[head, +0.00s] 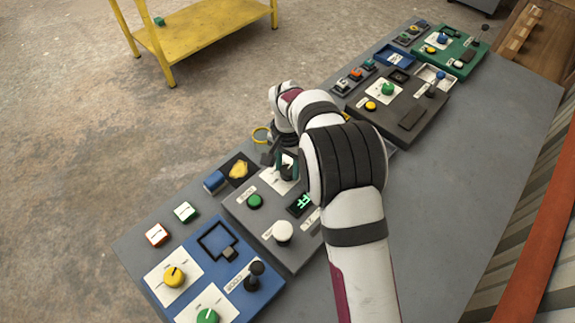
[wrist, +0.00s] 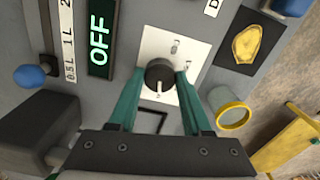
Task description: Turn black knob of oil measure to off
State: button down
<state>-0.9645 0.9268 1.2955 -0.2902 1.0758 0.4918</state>
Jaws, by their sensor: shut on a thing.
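The black knob (wrist: 160,75) sits on a white plate (wrist: 155,42) with small marks, on a grey panel. A white line on the knob points toward my gripper, down in the wrist view. My gripper (wrist: 159,78) has its two green fingers shut on the knob, one on each side. A display (wrist: 101,38) beside the plate reads OFF in green letters; it also shows in the head view (head: 301,204).
A blue ball lever (wrist: 30,75) with a litre scale stands left in the wrist view. A yellow-rimmed cup (wrist: 231,116) is close to the right finger. A blue panel (head: 188,262) and a dark panel (head: 405,118) flank the grey one.

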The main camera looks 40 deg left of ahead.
aim_at(287, 170)
dwell(0.3)
jog(key=shift+c, duration=1.7)
grip_release()
notch_tip(287, 170, up, 16)
jog(key=shift+f, duration=0.1)
